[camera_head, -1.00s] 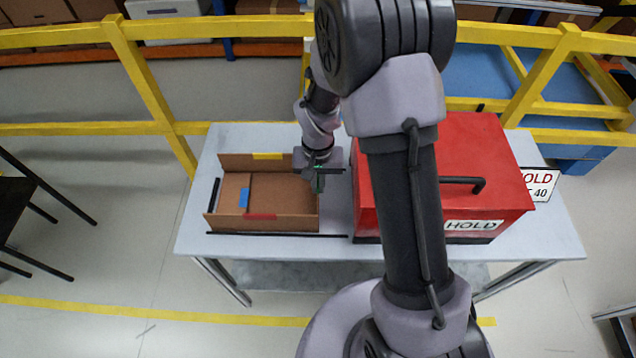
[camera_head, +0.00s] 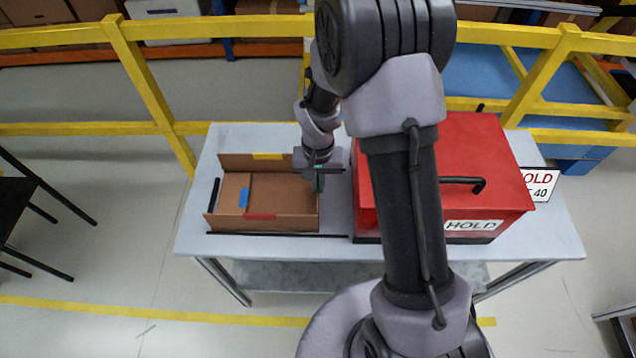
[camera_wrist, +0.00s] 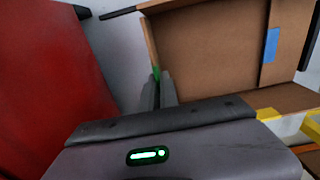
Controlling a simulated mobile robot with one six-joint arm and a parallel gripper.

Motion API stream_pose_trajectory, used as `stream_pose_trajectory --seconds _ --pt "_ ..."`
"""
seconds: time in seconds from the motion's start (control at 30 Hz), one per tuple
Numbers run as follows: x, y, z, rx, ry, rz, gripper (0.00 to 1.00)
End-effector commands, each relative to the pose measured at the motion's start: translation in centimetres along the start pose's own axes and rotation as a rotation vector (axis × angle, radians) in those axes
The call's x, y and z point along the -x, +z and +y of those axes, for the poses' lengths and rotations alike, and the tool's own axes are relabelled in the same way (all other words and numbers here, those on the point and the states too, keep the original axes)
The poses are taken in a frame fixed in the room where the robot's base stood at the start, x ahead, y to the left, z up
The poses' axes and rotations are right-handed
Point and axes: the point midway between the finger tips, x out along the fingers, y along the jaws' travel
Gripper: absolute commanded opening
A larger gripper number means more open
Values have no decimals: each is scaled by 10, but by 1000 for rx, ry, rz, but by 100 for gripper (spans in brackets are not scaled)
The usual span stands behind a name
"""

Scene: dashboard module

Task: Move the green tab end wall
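The green tab end wall (camera_wrist: 150,45) is a thin brown panel at the box's right end in the head view. It stands upright in the wrist view, with a bit of its green tab showing between my fingertips. My gripper (camera_head: 319,184) is at this wall, one finger on each side. In the wrist view my gripper (camera_wrist: 158,90) has its fingers close together, shut on the wall's top edge. The brown open box (camera_head: 285,200) sits on the table's left half. My gripper and arm hide most of the end wall in the head view.
A red HOLD box (camera_head: 480,150) stands close on the right of my gripper. Black strips edge the box area on the grey table (camera_head: 215,245).

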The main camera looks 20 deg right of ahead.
Motion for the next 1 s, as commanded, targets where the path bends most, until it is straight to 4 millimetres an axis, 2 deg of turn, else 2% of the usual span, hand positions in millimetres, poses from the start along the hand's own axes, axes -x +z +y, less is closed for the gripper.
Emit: stream_pose_trajectory --seconds 0.53,1.0 --pt "0 0 -6 4 64 0 0" --pt "-8 0 -35 4 458 2 0"
